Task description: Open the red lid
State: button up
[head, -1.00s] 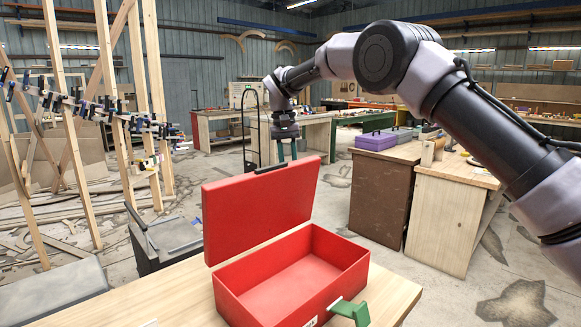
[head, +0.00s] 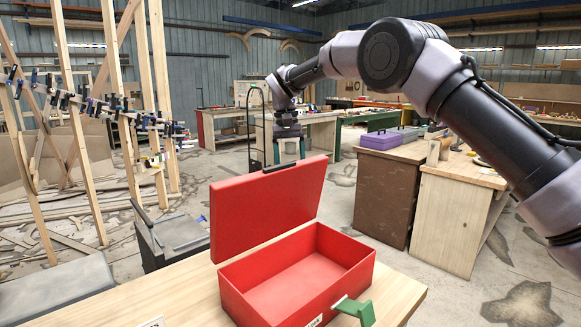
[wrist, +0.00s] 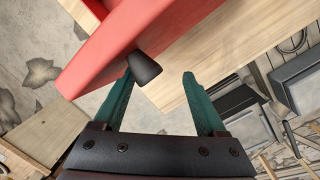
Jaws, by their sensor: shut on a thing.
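The red box (head: 355,262) sits on the wooden table, and its interior shows empty. Its red lid (head: 262,212) stands raised along the back edge, near upright and leaning back. A black handle (head: 281,167) is on the lid's top edge; its end also shows in the wrist view (wrist: 146,68). My gripper (head: 289,158) is behind the lid's top edge, its green fingers pointing down. In the wrist view, the handle is at the fingertips (wrist: 158,75), close against the left finger; contact with the right finger is unclear. A green latch (head: 354,310) is on the box front.
The wooden table (head: 405,300) has bare room around the box. Wooden cabinets (head: 455,215) with a purple case (head: 380,140) stand to the right. A dark bin (head: 172,240) and timber posts (head: 95,130) are at left.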

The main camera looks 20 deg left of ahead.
jog(key=shift+r, duration=0.1)
notch_tip(320, 180, up, 11)
jog(key=a, duration=0.1)
jog(key=shift+w+f, duration=0.2)
jog(key=shift+w, duration=0.2)
jog(key=shift+a, duration=0.1)
dwell(0.5)
